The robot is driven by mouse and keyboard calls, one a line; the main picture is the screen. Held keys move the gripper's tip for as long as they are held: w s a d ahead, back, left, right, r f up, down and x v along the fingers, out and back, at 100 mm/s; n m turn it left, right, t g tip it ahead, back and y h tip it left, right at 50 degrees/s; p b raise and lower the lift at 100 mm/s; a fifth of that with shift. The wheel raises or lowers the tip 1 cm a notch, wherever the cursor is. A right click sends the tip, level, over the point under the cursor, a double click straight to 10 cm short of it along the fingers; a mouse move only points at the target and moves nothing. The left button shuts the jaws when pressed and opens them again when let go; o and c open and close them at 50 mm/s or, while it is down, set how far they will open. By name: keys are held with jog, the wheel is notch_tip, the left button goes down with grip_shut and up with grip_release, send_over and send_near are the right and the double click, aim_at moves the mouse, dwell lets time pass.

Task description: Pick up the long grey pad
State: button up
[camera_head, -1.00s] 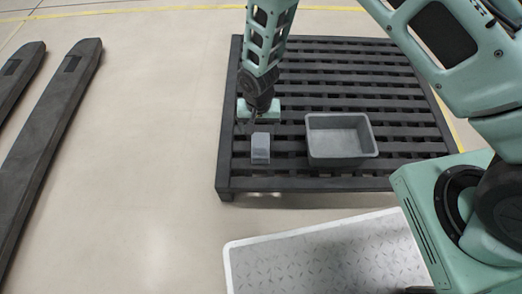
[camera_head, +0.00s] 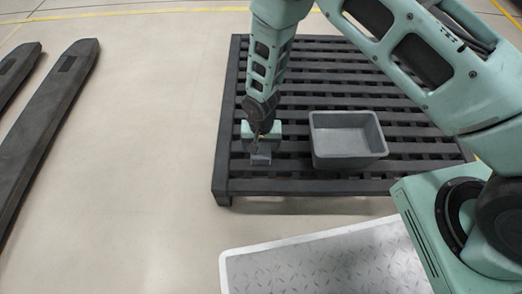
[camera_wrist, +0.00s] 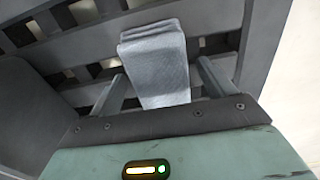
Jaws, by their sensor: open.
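The long grey pad (camera_head: 261,158) stands on the dark slatted pallet, near its front left corner. In the wrist view the pad (camera_wrist: 158,65) shows as a light grey block with a layered top end. My gripper (camera_wrist: 158,85) is open, with one finger on either side of the pad. Contact between the fingers and the pad cannot be made out. In the head view my gripper (camera_head: 260,146) is right over the pad and hides part of it.
A grey open bin (camera_head: 347,138) stands on the pallet (camera_head: 290,186) to the right of the pad and looks empty. Dark forklift tines (camera_head: 50,115) lie at the left. Bare floor (camera_head: 150,150) lies between them and the pallet.

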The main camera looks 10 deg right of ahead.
aim_at(261, 145)
jog(key=shift+r, duration=0.1)
jog(key=shift+c, duration=0.3)
jog(key=c, duration=1.1)
notch_tip(261, 145, up, 10)
jog(key=p, duration=0.5)
